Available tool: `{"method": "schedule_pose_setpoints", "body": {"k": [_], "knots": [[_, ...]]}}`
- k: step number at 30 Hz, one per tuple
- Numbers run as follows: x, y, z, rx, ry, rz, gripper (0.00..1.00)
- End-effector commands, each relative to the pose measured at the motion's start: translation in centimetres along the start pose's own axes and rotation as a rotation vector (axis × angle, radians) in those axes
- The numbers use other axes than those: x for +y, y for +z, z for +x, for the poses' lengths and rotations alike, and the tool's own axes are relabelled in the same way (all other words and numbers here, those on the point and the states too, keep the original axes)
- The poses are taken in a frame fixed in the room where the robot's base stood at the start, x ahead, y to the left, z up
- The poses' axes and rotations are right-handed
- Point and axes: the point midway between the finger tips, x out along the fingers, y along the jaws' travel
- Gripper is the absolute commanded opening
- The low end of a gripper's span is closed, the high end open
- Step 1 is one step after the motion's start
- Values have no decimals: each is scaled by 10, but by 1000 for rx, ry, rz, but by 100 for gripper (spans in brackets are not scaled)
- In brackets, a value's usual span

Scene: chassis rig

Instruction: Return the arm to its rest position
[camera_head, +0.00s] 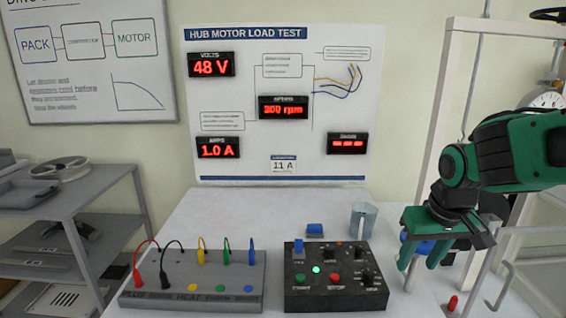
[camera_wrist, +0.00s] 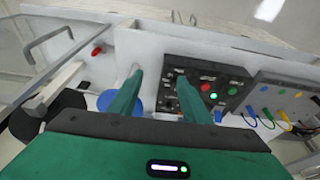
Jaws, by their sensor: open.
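My gripper (camera_head: 420,262) hangs at the right of the bench in the head view, fingers pointing down, to the right of the black control box (camera_head: 335,300). In the wrist view my gripper (camera_wrist: 159,76) has its two green fingers apart with nothing held between them. A blue round thing (camera_wrist: 116,103) lies below and partly behind the left finger. My green arm comes in from the right edge of the head view.
A grey lead panel (camera_head: 200,272) with coloured plugs stands left of the control box. A white frame post (camera_head: 440,130) and a red piece (camera_head: 453,303) are near my arm. Wall displays read 48 V and 1.0 A.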

Motion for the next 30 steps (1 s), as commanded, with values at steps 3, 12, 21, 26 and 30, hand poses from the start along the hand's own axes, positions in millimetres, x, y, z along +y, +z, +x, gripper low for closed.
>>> {"method": "schedule_pose_setpoints", "body": {"k": [3, 12, 21, 26, 30], "knots": [[2, 15, -2, 48, -4, 4, 44], [19, 49, -2, 97, 2, 53, 44], [83, 119, -10, -77, 54, 293, 44], [106, 168, -18, -187, 60, 447, 44], [114, 198, -24, -256, 54, 540, 44]]}}
